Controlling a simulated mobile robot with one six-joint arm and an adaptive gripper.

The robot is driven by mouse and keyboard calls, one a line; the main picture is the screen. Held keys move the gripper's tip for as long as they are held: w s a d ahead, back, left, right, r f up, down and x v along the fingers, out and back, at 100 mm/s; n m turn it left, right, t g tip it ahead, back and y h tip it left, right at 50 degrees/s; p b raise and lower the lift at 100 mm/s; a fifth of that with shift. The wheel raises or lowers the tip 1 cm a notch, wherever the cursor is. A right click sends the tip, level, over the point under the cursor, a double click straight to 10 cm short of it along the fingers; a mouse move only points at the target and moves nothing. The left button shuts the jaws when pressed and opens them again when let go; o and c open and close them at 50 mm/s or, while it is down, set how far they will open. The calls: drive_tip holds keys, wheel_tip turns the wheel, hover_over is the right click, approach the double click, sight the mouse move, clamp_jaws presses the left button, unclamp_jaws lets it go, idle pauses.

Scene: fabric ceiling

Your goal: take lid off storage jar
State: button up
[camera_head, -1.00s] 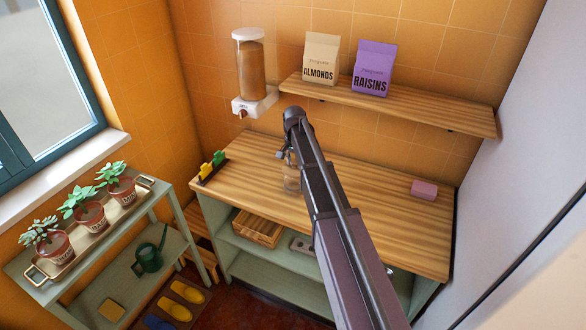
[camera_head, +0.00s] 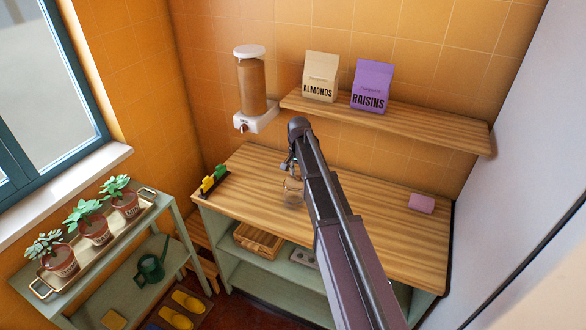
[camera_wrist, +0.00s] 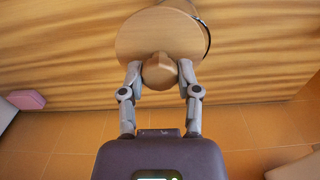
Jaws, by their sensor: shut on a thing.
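The storage jar is a clear glass vessel (camera_head: 293,192) standing on the wooden counter, partly behind my arm in the head view. Its lid is a round wooden disc (camera_wrist: 132,40) with a rounded knob (camera_wrist: 158,72), seen close in the wrist view. My gripper (camera_wrist: 160,74) is shut on the knob, one finger on each side. In the head view my gripper (camera_head: 289,165) is small and dark, above the jar. A bit of the jar shows past the lid's upper right edge in the wrist view. I cannot tell how wide any gap between lid and jar is.
A wall shelf (camera_head: 420,122) holds an almonds bag (camera_head: 320,78) and a raisins bag (camera_head: 371,86). A dispenser (camera_head: 252,88) hangs at the left. Yellow and green clips (camera_head: 214,179) and a pink block (camera_head: 421,203) lie on the counter (camera_head: 260,190), with bare wood between.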

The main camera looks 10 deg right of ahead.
drive_tip(key=s+d+r+p, duration=0.1)
drive_tip(key=s+d, duration=0.3)
drive_tip(key=s, duration=0.8)
drive_tip(key=shift+s+r, duration=0.15)
drive_tip(key=shift+s, duration=0.1)
wheel_tip(320, 180, down, 6)
drive_tip(key=b, duration=0.6)
drive_tip(key=shift+s, duration=0.2)
